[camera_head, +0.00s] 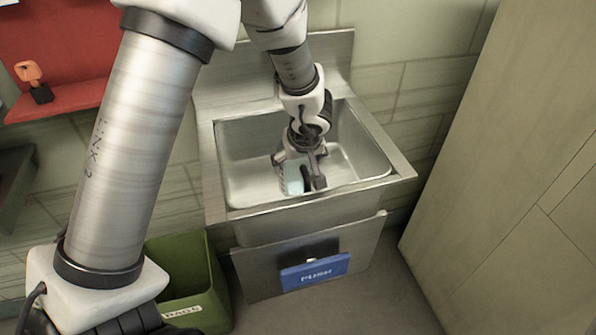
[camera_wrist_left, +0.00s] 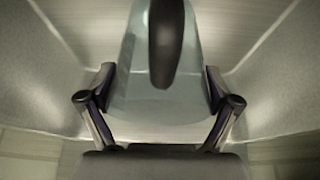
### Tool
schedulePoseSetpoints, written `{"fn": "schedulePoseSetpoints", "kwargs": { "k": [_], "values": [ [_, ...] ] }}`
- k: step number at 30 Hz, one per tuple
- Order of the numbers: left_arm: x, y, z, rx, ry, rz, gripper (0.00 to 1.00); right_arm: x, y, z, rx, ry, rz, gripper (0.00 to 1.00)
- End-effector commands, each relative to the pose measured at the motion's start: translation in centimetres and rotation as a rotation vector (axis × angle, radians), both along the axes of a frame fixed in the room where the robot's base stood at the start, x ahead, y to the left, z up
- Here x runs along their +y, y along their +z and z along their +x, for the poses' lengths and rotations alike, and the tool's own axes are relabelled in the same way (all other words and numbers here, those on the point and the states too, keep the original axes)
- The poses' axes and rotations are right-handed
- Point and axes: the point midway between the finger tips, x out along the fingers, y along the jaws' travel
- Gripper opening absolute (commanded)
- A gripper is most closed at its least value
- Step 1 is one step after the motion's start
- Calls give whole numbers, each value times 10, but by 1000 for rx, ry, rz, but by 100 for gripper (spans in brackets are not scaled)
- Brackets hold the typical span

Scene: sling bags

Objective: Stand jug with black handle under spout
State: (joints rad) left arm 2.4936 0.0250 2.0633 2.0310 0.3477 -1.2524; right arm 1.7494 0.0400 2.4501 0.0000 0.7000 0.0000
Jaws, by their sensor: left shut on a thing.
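The jug (camera_head: 293,183) is pale, bluish and see-through, and shows low inside the steel sink (camera_head: 235,178). In the left wrist view the jug's clear body (camera_wrist_left: 150,108) lies between my fingers, with its black handle (camera_wrist_left: 165,45) pointing up the picture. My left gripper (camera_head: 303,178) is shut on the jug, one finger on each side; its fingers also show in the left wrist view (camera_wrist_left: 160,88). I cannot tell whether the jug touches the basin floor. The spout is not clearly visible; my arm covers the middle of the sink's back. My right gripper is not in view.
The sink's walls and front rim surround the gripper. A blue sign (camera_head: 315,272) is on the steel panel below. A green bin (camera_head: 190,270) stands at the lower left. A red shelf (camera_head: 65,98) holds an orange item (camera_head: 30,73). A pale panel (camera_head: 500,170) stands at right.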

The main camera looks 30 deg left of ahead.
Motion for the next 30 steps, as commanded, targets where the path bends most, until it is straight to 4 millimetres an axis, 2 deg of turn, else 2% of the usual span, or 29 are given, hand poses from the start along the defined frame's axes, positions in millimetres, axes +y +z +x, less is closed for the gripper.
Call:
{"fn": "schedulePoseSetpoints", "kwargs": {
  "k": [1,2,10,11,12,23,26,30],
  "values": [
    [0,-4,0,-2,1,0,45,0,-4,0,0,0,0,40],
    [0,-3,0,-2,1,0,39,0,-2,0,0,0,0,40],
    [0,-5,0,1,-2,1,39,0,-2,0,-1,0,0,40],
    [0,-5,0,0,-1,1,96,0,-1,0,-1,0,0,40],
    [0,-4,0,0,-1,1,100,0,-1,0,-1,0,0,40],
    [0,-1,0,-2,1,0,100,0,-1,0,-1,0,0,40],
    [-3,14,-2,-1,-1,2,100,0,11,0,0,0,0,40],
    [-12,49,-10,-2,-1,4,100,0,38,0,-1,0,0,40]
  ]
}}
